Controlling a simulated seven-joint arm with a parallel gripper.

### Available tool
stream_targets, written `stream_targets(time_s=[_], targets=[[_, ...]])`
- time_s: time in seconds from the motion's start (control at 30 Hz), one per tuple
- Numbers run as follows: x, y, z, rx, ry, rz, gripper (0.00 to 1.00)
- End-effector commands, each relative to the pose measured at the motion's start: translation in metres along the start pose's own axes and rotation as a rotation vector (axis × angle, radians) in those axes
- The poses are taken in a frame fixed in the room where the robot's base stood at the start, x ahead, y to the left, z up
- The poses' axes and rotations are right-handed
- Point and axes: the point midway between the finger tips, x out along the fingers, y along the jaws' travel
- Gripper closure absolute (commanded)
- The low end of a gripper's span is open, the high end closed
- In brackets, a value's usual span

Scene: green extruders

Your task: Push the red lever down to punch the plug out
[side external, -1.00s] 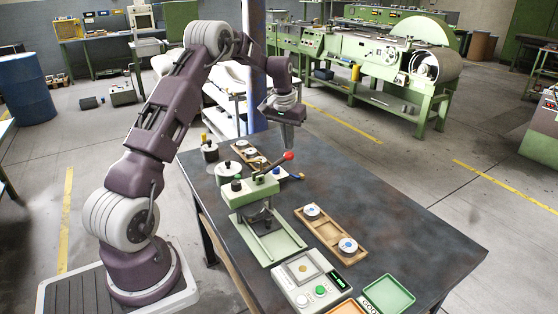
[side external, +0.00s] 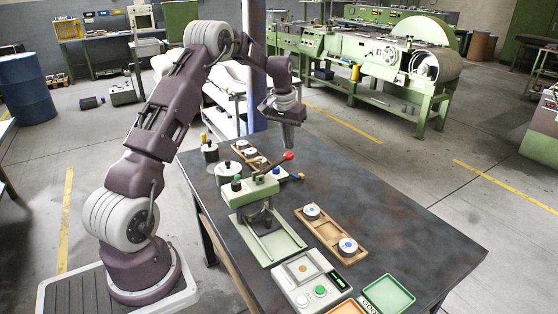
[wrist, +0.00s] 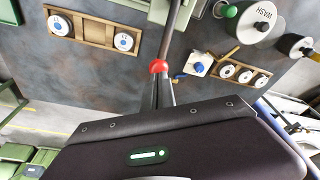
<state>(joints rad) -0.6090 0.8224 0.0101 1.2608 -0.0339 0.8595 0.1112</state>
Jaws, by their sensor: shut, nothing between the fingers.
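The green lever press (side external: 250,192) stands on the dark table, its green base plate (side external: 283,243) in front. Its lever slants up to the right and ends in a red ball knob (side external: 288,155). My gripper (side external: 290,145) is shut and empty, pointing down, with its tip just above the red knob. In the wrist view the red knob (wrist: 159,66) sits at the end of my closed fingers (wrist: 164,92); I cannot tell whether they touch. I cannot make out the plug.
A wooden tray with white discs (side external: 330,233) lies right of the press. A control box with a green button (side external: 308,284) and a green tray (side external: 388,296) are at the front. Weights (side external: 210,151) and another disc tray (side external: 249,152) stand behind. The table's right side is clear.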

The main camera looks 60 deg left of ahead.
Motion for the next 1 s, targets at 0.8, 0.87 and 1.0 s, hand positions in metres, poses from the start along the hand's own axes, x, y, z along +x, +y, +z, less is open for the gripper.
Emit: stream_targets(time_s=[0.8, 0.87, 1.0], targets=[[0.043, 0.000, 0.010, 0.000, -0.005, 0.000, 1.00], [0.049, 0.000, 0.011, 0.000, -0.005, 0.000, 1.00], [0.064, -0.001, 0.014, 0.000, -0.005, -0.001, 1.00]])
